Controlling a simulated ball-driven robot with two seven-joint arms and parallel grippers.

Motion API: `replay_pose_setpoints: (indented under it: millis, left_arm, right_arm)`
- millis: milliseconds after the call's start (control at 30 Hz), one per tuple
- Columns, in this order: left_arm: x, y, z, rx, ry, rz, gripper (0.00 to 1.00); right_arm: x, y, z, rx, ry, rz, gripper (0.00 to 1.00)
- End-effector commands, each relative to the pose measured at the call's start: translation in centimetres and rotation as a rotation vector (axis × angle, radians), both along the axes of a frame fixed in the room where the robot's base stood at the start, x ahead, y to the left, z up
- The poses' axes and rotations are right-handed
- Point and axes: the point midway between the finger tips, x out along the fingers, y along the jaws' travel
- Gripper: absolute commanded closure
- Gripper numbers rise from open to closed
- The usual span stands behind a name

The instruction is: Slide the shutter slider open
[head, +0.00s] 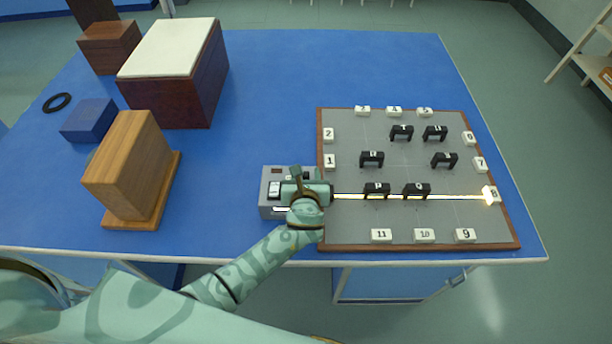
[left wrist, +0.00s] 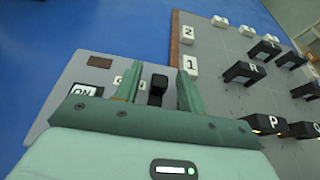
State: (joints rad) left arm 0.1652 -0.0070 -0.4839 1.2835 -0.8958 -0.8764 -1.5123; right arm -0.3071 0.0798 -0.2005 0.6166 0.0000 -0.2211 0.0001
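The grey lamp box (head: 270,178) stands at the left edge of the grey board; in the left wrist view its top shows an "ON" switch (left wrist: 85,90). The black shutter slider (left wrist: 157,84) stands up from the box top in the left wrist view. My left gripper (left wrist: 160,82) has one finger on each side of the slider, with a gap visible on both sides. In the head view my left gripper (head: 299,178) covers the slider. A bright yellow beam (head: 450,196) runs from the box across the board to tile 8 (head: 491,196).
The board (head: 400,214) holds several black lettered blocks, such as block P (head: 376,190), and white numbered tiles along its edges. A wooden block (head: 130,165), a blue box (head: 88,120) and a white-topped box (head: 175,75) stand left. The blue table between is clear.

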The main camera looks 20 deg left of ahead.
Motion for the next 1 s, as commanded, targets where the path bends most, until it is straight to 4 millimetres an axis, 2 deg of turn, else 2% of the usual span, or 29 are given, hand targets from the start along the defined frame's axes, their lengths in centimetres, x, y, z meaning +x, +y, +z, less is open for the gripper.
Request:
replay_pose_setpoints:
  millis: [167,267,500,700,833,1000]
  left_arm:
    - [-1.4,-0.4,0.7,-0.001,0.002,-0.002,0.60]
    - [-3.3,-0.9,1.6,-0.001,0.002,-0.001,0.60]
    - [-9.2,-2.6,4.1,-0.002,0.001,-0.001,0.60]
    - [-12.9,-3.7,5.6,-0.002,0.001,-0.001,0.60]
    - [-14.1,-4.0,6.1,0.000,0.000,0.000,0.60]
    - [-14.4,-4.1,6.2,-0.001,-0.001,0.000,0.60]
  right_arm:
    - [0.7,0.0,0.7,0.000,-0.012,0.000,0.64]
    - [1.0,0.0,1.5,0.000,-0.018,-0.001,0.64]
    - [1.3,0.0,3.0,0.001,-0.024,-0.002,0.64]
    - [1.3,0.0,3.5,0.000,-0.025,-0.002,0.64]
    - [1.3,0.0,3.6,0.000,-0.025,-0.002,0.64]
    - [1.3,0.0,3.6,0.000,-0.025,-0.001,0.64]
